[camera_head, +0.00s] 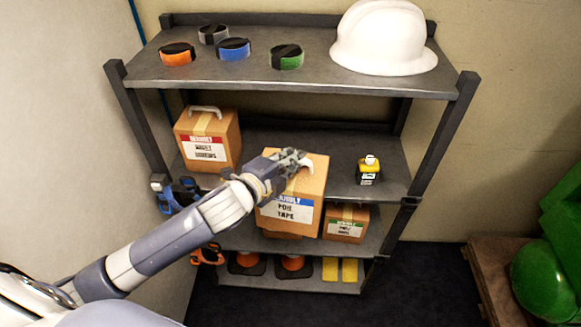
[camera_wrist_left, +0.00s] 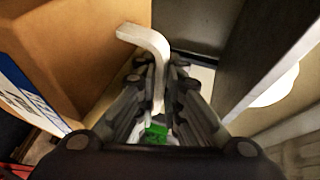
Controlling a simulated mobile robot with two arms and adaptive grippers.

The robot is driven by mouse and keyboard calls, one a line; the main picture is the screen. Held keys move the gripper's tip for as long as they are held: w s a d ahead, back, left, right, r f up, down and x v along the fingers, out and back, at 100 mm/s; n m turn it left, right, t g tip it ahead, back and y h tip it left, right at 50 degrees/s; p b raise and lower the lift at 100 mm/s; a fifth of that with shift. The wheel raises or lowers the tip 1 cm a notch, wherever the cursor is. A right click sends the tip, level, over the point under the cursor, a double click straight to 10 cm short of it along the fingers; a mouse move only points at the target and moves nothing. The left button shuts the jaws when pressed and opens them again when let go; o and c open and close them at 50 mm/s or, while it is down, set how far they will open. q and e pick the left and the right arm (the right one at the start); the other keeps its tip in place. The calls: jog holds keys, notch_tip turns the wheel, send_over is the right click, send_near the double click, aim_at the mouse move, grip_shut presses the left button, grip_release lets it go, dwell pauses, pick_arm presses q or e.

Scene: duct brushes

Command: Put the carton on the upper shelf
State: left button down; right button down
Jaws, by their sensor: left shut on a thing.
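The carton (camera_head: 291,213) is brown with a blue-banded label and a white handle on top. My left gripper (camera_head: 297,163) is shut on that handle (camera_wrist_left: 157,60), which shows between the fingers in the left wrist view. The carton is in front of the middle shelf, tilted slightly, and covers part of the shelf behind it. In the left wrist view the carton's side (camera_wrist_left: 80,45) fills the left. The upper shelf (camera_head: 300,80) is above, with its left and middle front bare. My right gripper is not in view.
A red-label carton (camera_head: 208,139) and a yellow-black item (camera_head: 369,170) stand on the middle shelf. A green-label carton (camera_head: 346,223) is on the shelf below. The upper shelf holds a white helmet (camera_head: 384,38) and several tape rolls (camera_head: 233,49).

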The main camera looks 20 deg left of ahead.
pick_arm(q)
jog(key=w+a+f+b, duration=0.1)
jog(key=w+a+b, duration=0.2)
jog(key=w, duration=0.7)
jog(key=w+a+f+b, duration=0.1)
jog(key=w+a+b, duration=0.2)
jog(key=w+b, duration=0.3)
jog(key=shift+w, duration=2.6)
jog(key=shift+f, duration=0.1)
jog(key=shift+f, duration=0.4)
jog(key=c, duration=1.6)
grip_release()
jog(key=shift+s, duration=0.1)
jog(key=shift+c, duration=0.2)
jog(key=shift+f, duration=0.3)
jog(key=shift+s, duration=0.1)
